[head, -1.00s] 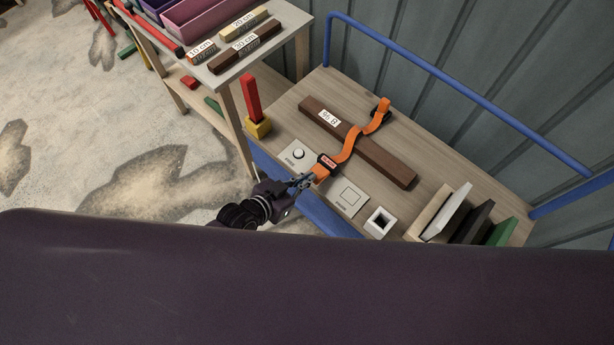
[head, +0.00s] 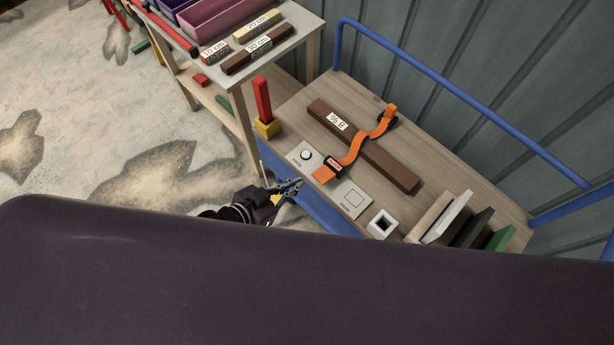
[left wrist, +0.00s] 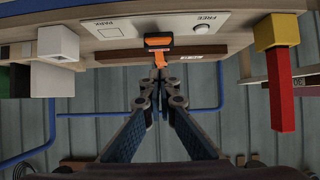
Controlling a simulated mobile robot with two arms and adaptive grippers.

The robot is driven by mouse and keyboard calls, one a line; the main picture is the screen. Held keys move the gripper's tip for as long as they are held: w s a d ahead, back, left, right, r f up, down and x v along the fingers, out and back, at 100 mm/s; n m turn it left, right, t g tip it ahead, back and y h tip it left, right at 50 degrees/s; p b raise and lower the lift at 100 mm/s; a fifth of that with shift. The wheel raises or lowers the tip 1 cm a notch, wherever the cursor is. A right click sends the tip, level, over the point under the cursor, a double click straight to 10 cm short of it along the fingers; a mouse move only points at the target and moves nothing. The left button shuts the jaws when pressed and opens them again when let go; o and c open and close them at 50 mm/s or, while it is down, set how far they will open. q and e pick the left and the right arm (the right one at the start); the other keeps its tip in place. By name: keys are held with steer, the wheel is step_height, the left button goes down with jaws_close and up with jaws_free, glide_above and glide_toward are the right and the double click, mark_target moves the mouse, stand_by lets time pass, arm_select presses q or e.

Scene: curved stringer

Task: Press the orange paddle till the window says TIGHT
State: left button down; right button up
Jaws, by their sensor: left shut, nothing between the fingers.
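The orange paddle (head: 324,175) sits at the near end of the orange strap (head: 352,151), by the front edge of the trolley top. The small window (head: 334,163) on the dark buckle shows a red label, too small to read. The strap runs over a long brown beam (head: 383,163) with a white label. My left gripper (head: 297,183) is shut and empty, just left of the paddle and apart from it, near the front edge. In the left wrist view the closed fingertips (left wrist: 160,82) point towards the orange buckle end (left wrist: 158,42). My right gripper is not in view.
A FREE button plate (head: 305,156) and a PARK plate (head: 353,199) flank the paddle. A red post in a yellow block (head: 264,110) stands left. A blue rail (head: 450,85) runs behind.

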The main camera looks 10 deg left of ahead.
arm_select(q)
steer(key=shift+v, duration=0.95)
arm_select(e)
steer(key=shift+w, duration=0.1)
arm_select(q)
steer(key=shift+f, duration=0.1)
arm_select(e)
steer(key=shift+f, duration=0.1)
